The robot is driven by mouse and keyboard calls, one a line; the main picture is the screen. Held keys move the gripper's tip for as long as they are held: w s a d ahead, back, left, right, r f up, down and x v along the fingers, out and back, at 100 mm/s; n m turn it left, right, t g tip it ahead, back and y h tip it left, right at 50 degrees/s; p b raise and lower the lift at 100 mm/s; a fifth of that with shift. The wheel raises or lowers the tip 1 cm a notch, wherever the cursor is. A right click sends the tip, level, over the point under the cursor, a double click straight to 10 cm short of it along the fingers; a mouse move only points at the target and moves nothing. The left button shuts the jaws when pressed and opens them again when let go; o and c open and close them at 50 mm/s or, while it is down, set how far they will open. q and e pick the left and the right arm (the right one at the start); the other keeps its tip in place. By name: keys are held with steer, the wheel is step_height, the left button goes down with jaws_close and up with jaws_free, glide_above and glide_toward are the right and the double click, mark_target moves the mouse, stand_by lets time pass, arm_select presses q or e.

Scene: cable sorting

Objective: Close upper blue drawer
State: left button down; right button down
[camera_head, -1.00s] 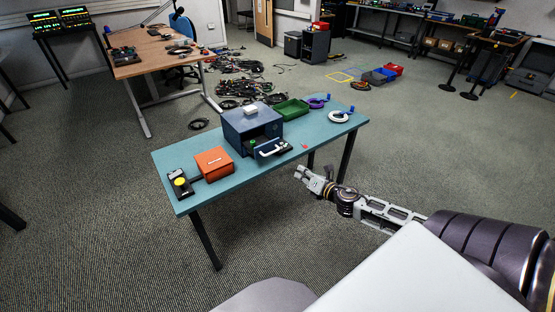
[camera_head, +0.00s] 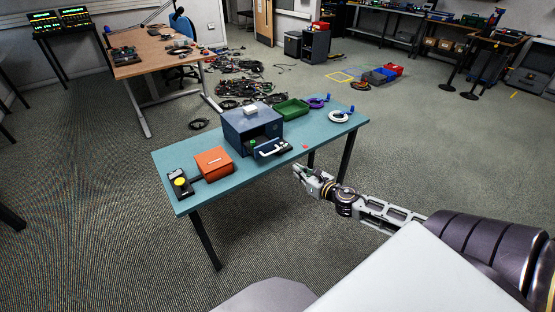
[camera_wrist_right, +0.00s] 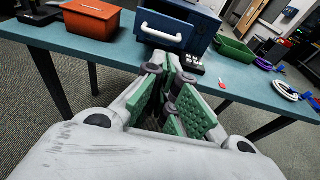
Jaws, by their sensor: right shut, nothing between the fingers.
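A blue drawer cabinet (camera_head: 240,121) stands on the teal table. A blue drawer with a white handle (camera_head: 271,153) is pulled out of its front, toward me. The dark opening shows above and behind the drawer front. In the right wrist view the drawer front (camera_wrist_right: 150,22) with its white handle (camera_wrist_right: 160,33) is just beyond the fingertips. My right gripper (camera_head: 299,172) is shut and empty, in front of the table's near edge and apart from the drawer. Its green-padded fingers (camera_wrist_right: 166,66) show in the wrist view. My left gripper is not in view.
On the teal table (camera_head: 225,184), an orange box (camera_head: 213,163) and a black device with a yellow button (camera_head: 180,184) lie left of the cabinet. A green tray (camera_head: 291,109) and cable coils (camera_head: 339,116) lie right. A small black item (camera_wrist_right: 192,65) sits beside the drawer.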

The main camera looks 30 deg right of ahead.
steer(key=shift+w, duration=0.25)
steer(key=x, duration=1.3)
steer(key=shift+w+f, duration=0.15)
steer(key=shift+w, duration=0.05)
stand_by(1.2)
steer(key=shift+w, duration=0.15)
stand_by(0.4)
